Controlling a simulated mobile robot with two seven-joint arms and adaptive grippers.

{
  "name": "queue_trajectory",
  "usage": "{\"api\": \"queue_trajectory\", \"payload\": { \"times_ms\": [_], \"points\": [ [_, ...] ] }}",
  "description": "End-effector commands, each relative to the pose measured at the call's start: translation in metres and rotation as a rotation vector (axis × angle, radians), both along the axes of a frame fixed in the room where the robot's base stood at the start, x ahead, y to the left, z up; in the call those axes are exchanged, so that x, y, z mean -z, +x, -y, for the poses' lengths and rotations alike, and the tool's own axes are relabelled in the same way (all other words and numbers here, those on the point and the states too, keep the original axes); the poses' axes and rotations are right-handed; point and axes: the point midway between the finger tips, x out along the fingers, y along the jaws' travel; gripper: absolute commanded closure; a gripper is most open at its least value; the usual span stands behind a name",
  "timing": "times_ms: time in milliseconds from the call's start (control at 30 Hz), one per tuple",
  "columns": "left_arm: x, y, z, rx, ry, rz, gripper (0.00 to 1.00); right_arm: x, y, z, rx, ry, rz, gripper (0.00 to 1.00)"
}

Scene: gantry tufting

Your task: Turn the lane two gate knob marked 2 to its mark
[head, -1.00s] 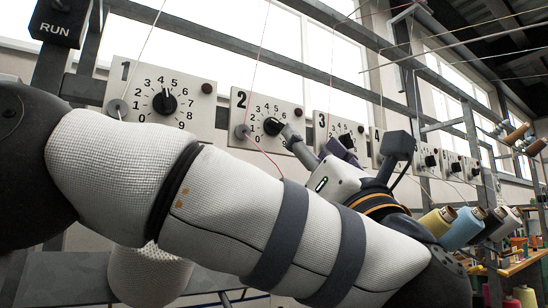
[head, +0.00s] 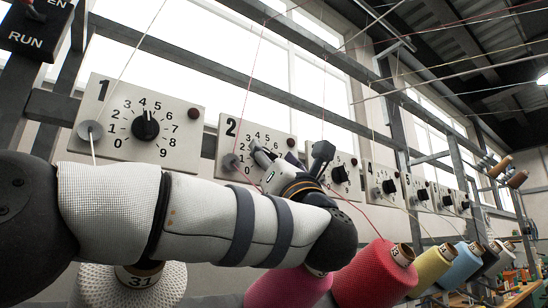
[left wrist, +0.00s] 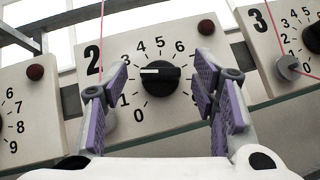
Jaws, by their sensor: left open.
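The lane two panel (head: 232,127) is a pale plate with a large 2, a number dial and a dark red button at its upper right. In the left wrist view its black knob (left wrist: 160,78) has a white pointer line pointing left, roughly between 2 and 3. My left gripper (left wrist: 163,92) is open, with purple finger pads to the left and right of the knob and visible gaps on both sides. In the head view my left gripper (head: 264,157) covers that knob. No separate target mark can be made out. My right gripper is not in view.
The lane one panel (head: 180,150) stands to the left and the lane three panel (left wrist: 268,62) close to the right. Grey frame bars (head: 200,60) cross behind, with thin threads in front.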

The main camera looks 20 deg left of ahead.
Motion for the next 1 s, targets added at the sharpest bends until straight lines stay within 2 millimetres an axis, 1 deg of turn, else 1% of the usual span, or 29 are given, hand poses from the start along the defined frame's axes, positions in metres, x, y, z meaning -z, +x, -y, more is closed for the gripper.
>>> {"api": "queue_trajectory", "payload": {
  "times_ms": [233,267,300,367,400,467,767,1000],
  "points": [
    [-0.0009,0.0015,-0.0004,0.001,0.001,-0.002,0.47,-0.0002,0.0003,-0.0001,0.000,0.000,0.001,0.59],
    [-0.0009,0.0015,-0.0004,0.001,0.001,-0.002,0.51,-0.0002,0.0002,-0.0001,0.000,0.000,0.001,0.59],
    [-0.0008,0.0015,-0.0004,0.001,0.001,-0.002,0.60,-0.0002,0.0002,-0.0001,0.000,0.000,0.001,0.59],
    [-0.0008,0.0015,-0.0004,0.001,0.001,-0.002,0.74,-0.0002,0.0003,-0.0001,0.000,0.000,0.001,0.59],
    [-0.0008,0.0014,-0.0004,0.001,0.001,-0.002,0.83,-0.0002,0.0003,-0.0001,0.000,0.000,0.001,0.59],
    [-0.0008,0.0014,-0.0004,0.001,0.001,-0.002,0.95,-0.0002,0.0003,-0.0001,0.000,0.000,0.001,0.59],
    [-0.0016,0.0004,-0.0007,0.001,0.017,-0.020,0.95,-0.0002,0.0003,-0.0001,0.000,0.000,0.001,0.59],
    [-0.0023,-0.0014,-0.0023,0.003,0.094,-0.122,0.95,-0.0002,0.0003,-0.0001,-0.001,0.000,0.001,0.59]
  ]
}}
